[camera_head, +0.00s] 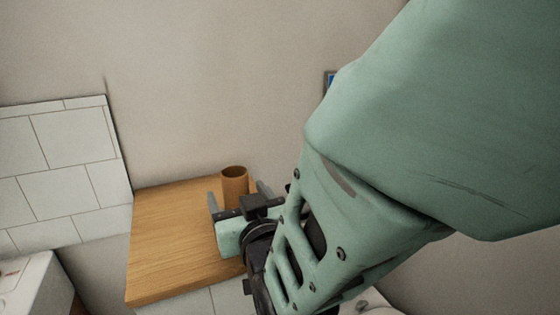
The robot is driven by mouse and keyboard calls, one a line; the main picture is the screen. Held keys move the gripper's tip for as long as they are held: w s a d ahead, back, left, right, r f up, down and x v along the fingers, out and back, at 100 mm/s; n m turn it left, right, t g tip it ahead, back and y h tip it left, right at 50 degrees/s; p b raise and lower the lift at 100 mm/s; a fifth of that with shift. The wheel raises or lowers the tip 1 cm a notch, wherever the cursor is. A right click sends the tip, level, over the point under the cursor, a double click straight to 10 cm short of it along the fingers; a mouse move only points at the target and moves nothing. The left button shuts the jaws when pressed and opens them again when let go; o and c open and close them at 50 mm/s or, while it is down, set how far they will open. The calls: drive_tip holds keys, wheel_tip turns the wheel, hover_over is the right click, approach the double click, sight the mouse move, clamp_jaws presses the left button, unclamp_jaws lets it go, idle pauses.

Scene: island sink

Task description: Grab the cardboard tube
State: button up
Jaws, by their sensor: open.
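The cardboard tube (234,184) is a brown, hollow cylinder. It stands upright on a wooden board-like top (165,245) near the wall, with its open end up. My gripper (238,200) is open, with one grey finger to the left of the tube and the other to its right in the picture. The tube's lower part is hidden behind the gripper's body. I cannot tell whether the fingers touch the tube or how deep between them it is.
My green arm covers the right side of the view. A beige wall rises behind the wooden top. White tiles (60,165) are on the left, and a white appliance-like object (35,285) is at the lower left. The left part of the wooden top is clear.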

drive_tip(key=shift+w+a, duration=0.15)
drive_tip(key=shift+w, duration=0.2)
drive_tip(key=c, duration=1)
drive_tip(key=shift+c, duration=0.3)
